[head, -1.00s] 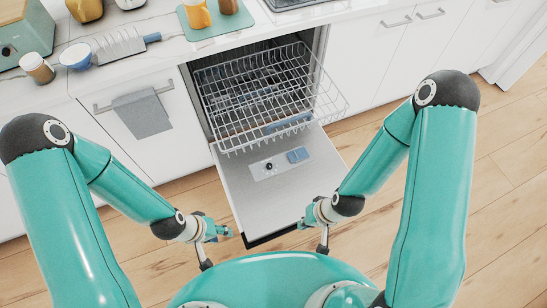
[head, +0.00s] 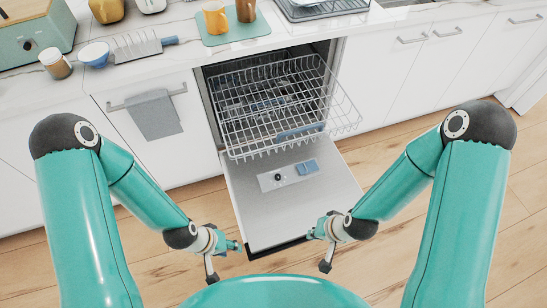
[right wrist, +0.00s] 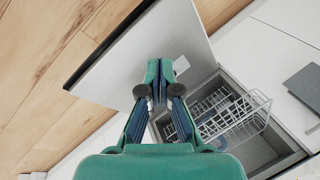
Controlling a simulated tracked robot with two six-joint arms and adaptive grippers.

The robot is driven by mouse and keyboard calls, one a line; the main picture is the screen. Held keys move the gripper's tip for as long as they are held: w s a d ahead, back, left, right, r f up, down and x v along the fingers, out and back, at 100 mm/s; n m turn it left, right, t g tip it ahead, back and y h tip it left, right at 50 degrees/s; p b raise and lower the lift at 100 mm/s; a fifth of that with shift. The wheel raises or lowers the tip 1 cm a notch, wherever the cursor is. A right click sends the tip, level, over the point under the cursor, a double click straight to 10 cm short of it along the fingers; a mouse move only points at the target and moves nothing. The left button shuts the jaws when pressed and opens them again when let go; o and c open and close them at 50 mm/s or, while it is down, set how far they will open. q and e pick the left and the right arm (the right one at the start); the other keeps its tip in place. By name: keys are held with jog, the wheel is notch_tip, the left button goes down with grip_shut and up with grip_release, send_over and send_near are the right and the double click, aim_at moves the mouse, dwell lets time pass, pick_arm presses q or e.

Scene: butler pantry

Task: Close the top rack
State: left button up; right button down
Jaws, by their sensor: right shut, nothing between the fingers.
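The top rack (head: 290,135) is a white wire basket pulled well out of the dishwasher, above the lowered dishwasher door (head: 330,195). It looks empty of dishes. The rack also shows in the right wrist view (right wrist: 240,118), to the right of my gripper. My left gripper (head: 235,247) is low, left of the door's outer edge, apart from the rack; I cannot tell if it is open. My right gripper (right wrist: 155,75) is shut and empty; in the head view it hangs by the door's outer right corner, away from the rack.
A grey towel (head: 153,114) hangs on a cabinet handle at left. Wooden floor lies clear on both sides of the door.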

jog(key=w+a+f+m+t+b, duration=0.1)
jog(key=w+f+m+t+b, duration=0.15)
jog(key=w+b, duration=0.35)
jog(key=w+a+f+m+t+b, duration=0.1)
jog(key=w+a+m+t+b, duration=0.2)
jog(key=b, duration=0.4)
jog(key=m+t+b, duration=0.6)
jog(key=b, duration=1)
send_near(270, 148)
jog(key=shift+y, duration=0.5)
jog(key=x, duration=0.6)
jog(key=shift+d+f+b, duration=0.3)
jog(key=shift+d+f, duration=0.05)
jog(key=shift+w+a, duration=0.15)
jog(key=shift+w, duration=0.3)
